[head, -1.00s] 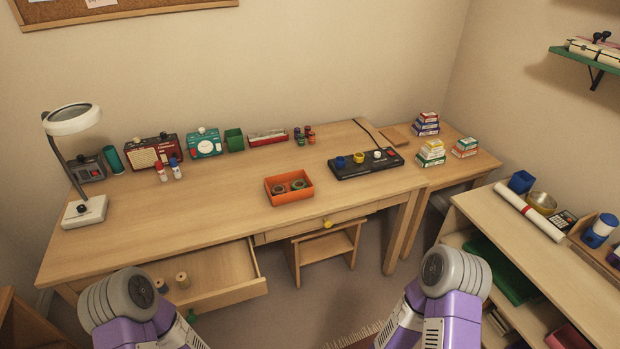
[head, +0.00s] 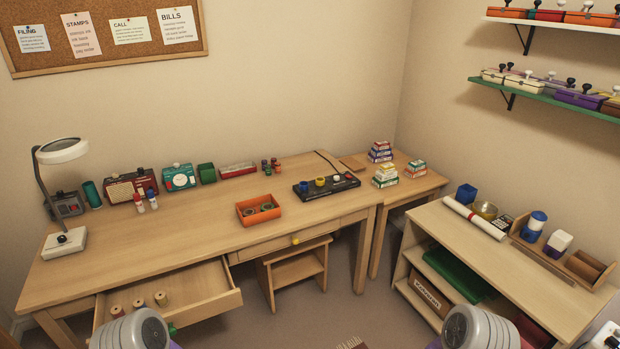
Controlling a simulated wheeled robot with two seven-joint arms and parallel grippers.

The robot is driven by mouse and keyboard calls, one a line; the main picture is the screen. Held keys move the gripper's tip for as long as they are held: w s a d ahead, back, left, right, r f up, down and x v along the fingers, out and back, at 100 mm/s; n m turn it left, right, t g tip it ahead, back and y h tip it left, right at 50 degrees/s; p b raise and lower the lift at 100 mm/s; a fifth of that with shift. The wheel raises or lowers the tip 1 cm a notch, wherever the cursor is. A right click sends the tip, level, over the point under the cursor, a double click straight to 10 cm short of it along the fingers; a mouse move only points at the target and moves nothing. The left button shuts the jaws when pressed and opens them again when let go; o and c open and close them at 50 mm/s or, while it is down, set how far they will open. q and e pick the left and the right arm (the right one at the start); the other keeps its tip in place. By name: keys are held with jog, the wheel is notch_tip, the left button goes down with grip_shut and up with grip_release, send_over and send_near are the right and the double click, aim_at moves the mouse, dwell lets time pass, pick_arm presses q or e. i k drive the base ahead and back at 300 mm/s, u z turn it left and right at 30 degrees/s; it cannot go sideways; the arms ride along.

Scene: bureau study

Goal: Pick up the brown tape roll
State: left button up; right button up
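An orange tray (head: 244,221) stands on the desk near its front edge, right of the middle. Two small dark tape rolls lie in it side by side, a left roll (head: 249,212) and a right roll (head: 266,207). The left one looks brownish and the right one greener, but they are too small to be sure of the colour. Only rounded grey parts of my two arms show at the bottom edge. Neither gripper is in the head view.
An open drawer (head: 215,300) at the desk's left front holds several spools. A stool (head: 292,272) stands under the desk. A black panel with coloured knobs (head: 327,187) sits right of the tray. A low shelf unit (head: 540,274) stands at the right.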

aim_at(247, 212)
jog(key=z, duration=0.45)
jog(key=i, duration=1.05)
jog(key=u, duration=0.45)
jog(key=i, duration=0.95)
jog(key=u, duration=0.85)
